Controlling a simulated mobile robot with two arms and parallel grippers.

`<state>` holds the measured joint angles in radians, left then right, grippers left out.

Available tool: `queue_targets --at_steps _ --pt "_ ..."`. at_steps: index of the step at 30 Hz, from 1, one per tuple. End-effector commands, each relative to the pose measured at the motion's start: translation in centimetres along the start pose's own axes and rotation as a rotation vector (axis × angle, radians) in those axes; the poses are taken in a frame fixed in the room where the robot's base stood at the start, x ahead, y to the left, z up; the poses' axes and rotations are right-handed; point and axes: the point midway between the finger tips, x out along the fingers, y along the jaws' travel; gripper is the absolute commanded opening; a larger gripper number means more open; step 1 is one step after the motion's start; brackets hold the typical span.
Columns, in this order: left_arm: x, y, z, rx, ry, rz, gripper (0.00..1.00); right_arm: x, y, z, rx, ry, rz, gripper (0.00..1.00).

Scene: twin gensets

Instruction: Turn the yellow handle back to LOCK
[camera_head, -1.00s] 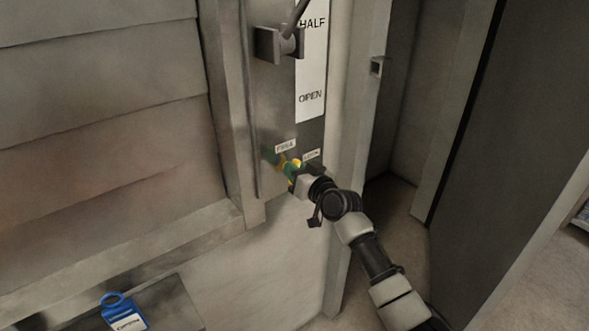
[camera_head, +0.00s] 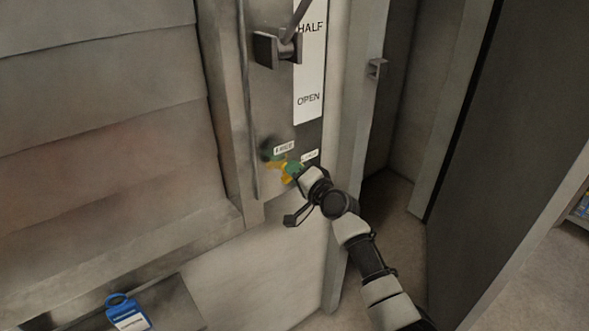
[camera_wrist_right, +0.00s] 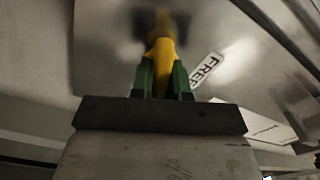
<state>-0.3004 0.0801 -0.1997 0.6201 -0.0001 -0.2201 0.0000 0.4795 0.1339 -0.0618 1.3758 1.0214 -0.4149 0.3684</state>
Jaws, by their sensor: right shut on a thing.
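The yellow handle (camera_head: 285,175) is on the metal panel, low down, below a small white label (camera_head: 284,148). A second small label (camera_head: 309,156) sits to its right, partly covered by my arm. My right gripper (camera_head: 291,170), with green fingers, is shut on the handle. In the right wrist view the yellow handle (camera_wrist_right: 160,62) stands between the two green fingers of my right gripper (camera_wrist_right: 161,80). The label beside it there reads FREE (camera_wrist_right: 207,69). The handle's far end is dark and blurred. My left gripper is not in view.
Above is a dark lever (camera_head: 278,48) beside a white strip (camera_head: 309,75) marked HALF and OPEN. A small bracket (camera_head: 376,68) juts from the post at right. A dark door panel (camera_head: 505,150) stands further right.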

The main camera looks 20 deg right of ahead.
Motion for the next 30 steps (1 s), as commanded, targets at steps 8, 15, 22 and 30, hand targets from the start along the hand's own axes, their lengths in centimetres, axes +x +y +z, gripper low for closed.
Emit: queue_targets --at_steps 8,15,22,30 --pt "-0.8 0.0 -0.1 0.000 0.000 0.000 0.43 0.0 0.1 0.0 0.218 -0.001 0.002 0.00" --pt "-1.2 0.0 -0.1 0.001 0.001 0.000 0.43 0.0 0.3 0.0 0.336 0.000 0.002 0.00" --pt "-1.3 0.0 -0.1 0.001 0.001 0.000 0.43 0.0 0.3 0.1 0.386 -0.001 0.002 0.00" --pt "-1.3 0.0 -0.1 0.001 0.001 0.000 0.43 0.0 0.4 0.1 0.398 -0.001 0.002 0.00"
